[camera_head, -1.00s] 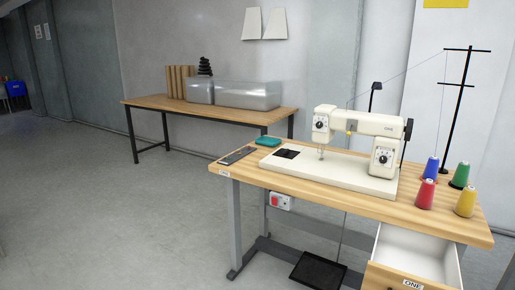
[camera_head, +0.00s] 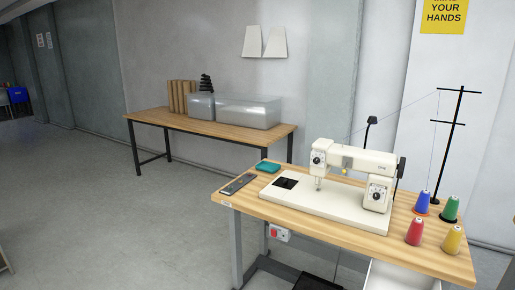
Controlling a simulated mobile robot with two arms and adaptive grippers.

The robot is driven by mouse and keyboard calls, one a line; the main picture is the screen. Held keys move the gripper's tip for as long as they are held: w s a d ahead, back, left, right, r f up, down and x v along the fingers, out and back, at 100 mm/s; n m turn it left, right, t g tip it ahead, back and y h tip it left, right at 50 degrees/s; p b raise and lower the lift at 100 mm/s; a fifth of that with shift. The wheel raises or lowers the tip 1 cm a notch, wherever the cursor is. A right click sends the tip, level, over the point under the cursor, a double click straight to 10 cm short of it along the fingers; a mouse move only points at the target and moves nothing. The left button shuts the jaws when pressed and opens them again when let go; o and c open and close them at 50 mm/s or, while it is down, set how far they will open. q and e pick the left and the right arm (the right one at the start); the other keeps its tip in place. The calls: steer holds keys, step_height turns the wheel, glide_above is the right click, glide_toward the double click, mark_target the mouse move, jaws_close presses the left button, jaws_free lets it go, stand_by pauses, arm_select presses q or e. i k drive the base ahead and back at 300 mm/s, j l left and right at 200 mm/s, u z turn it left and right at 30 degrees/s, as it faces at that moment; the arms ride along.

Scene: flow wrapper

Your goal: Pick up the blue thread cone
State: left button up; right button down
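The blue thread cone (camera_head: 423,202) stands upright on the right part of the sewing table (camera_head: 330,231), to the right of the white sewing machine (camera_head: 345,181). A green cone (camera_head: 449,209) stands just to its right. A red cone (camera_head: 415,232) and a yellow cone (camera_head: 453,240) stand nearer the front edge. Neither of my grippers shows in this view.
A thread stand (camera_head: 450,150) rises behind the cones. A white open drawer (camera_head: 400,276) juts out below the table's front. A second table (camera_head: 170,122) with clear boxes stands by the wall. The floor at left (camera_head: 110,220) is clear.

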mark_target(422, 205)
steer(key=z, duration=1.2)
